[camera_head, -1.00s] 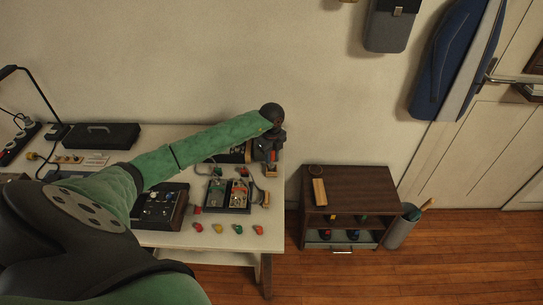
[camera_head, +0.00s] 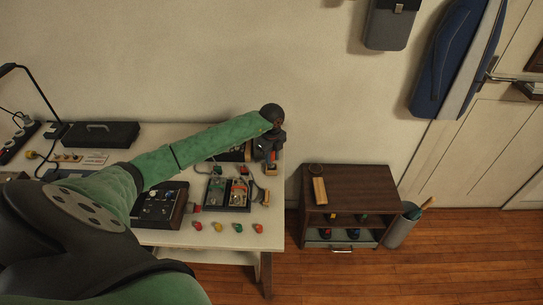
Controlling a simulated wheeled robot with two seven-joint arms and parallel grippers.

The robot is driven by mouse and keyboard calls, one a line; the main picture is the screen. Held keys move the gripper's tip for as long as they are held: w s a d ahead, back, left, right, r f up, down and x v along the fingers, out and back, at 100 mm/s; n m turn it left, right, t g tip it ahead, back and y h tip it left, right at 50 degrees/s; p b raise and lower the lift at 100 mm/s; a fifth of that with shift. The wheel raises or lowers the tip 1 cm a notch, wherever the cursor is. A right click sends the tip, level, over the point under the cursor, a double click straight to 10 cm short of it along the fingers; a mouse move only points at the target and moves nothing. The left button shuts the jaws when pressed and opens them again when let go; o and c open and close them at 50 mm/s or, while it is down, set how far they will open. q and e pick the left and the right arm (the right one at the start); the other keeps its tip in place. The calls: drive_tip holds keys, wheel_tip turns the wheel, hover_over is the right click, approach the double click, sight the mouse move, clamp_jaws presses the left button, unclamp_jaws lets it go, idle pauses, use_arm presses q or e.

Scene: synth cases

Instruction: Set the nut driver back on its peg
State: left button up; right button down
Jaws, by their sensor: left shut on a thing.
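My left arm reaches from the lower left across the white table (camera_head: 215,241). My left gripper (camera_head: 271,166) is at the table's right end, pointing down. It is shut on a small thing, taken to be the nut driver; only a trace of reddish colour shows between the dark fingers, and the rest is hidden. I cannot make out the peg. Dark trays with small parts (camera_head: 228,192) lie just left of and in front of the gripper. My right gripper is out of view.
Several small red, yellow and green pieces (camera_head: 238,228) line the table's front edge. A dark case (camera_head: 100,134) and a lamp arm (camera_head: 38,92) stand at the left. A brown cabinet (camera_head: 358,184) stands right of the table, with a gap of floor between.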

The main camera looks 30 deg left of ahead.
use_arm(q)
drive_tip(key=shift+f, duration=0.45)
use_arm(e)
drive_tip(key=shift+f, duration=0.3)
use_arm(q)
drive_tip(key=o, duration=1)
drive_tip(key=shift+c, duration=0.2)
wheel_tip(320, 180, up, 6)
drive_tip(key=b, duration=0.3)
drive_tip(key=shift+r, duration=0.9)
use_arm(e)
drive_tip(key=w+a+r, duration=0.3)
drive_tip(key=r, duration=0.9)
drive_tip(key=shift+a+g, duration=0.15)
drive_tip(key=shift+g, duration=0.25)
use_arm(q)
drive_tip(key=shift+d, duration=0.1)
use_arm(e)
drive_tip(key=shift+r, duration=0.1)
